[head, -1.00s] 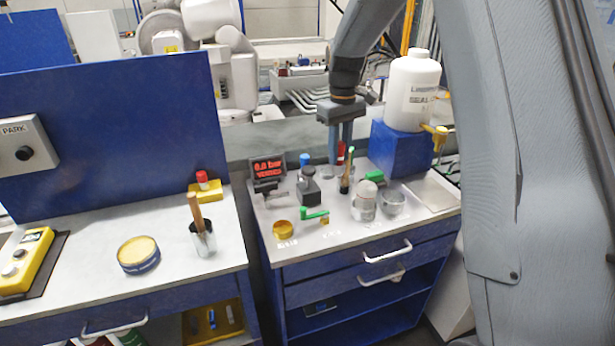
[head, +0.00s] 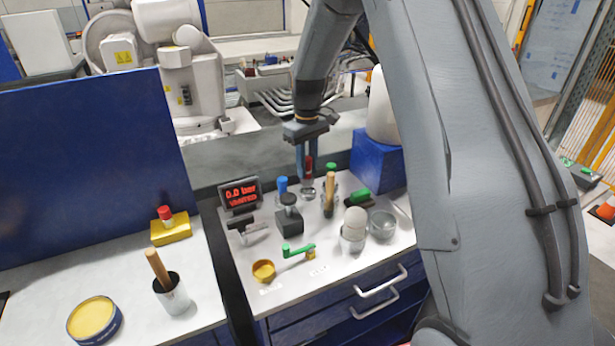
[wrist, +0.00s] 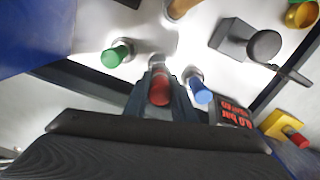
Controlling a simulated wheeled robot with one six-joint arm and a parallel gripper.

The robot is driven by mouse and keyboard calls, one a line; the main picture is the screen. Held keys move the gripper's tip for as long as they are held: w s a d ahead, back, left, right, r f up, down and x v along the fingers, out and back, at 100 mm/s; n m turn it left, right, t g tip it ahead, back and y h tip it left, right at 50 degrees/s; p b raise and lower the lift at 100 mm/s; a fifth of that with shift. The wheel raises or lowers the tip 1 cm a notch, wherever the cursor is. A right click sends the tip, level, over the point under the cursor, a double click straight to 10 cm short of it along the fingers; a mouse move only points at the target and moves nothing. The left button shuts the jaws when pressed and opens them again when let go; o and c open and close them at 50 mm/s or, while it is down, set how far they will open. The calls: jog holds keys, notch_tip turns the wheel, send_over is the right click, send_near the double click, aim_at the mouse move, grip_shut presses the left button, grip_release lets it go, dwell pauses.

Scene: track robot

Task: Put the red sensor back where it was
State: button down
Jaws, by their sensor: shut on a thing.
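The red sensor (head: 308,164) is a red cylinder with a metallic lower part, near the back edge of the right bench. My gripper (head: 306,172) points down and is shut on it. In the wrist view the red sensor (wrist: 159,88) sits between the fingers, its silvery end pointing away from my gripper. I cannot tell whether that end touches the bench. A blue-capped sensor (head: 282,186) stands just left of it, and a green-capped one (head: 331,169) to the right, partly behind a wooden handle.
A gauge display (head: 240,195) and a black-knobbed block (head: 289,215) stand left of my gripper. A wooden-handled tool (head: 329,195), a glass jar (head: 354,230) and a blue box (head: 376,163) are at right. A red-topped yellow block (head: 170,230) is on the left bench.

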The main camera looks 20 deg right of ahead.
aim_at(307, 178)
jog(key=shift+f+p, duration=0.7)
jog(key=shift+f, duration=1.4)
jog(key=shift+f, duration=0.1)
jog(key=shift+f, duration=0.1)
jog(key=c, duration=1.5)
grip_release()
notch_tip(307, 178, up, 12)
jog(key=b, duration=0.4)
jog(key=shift+r, duration=0.2)
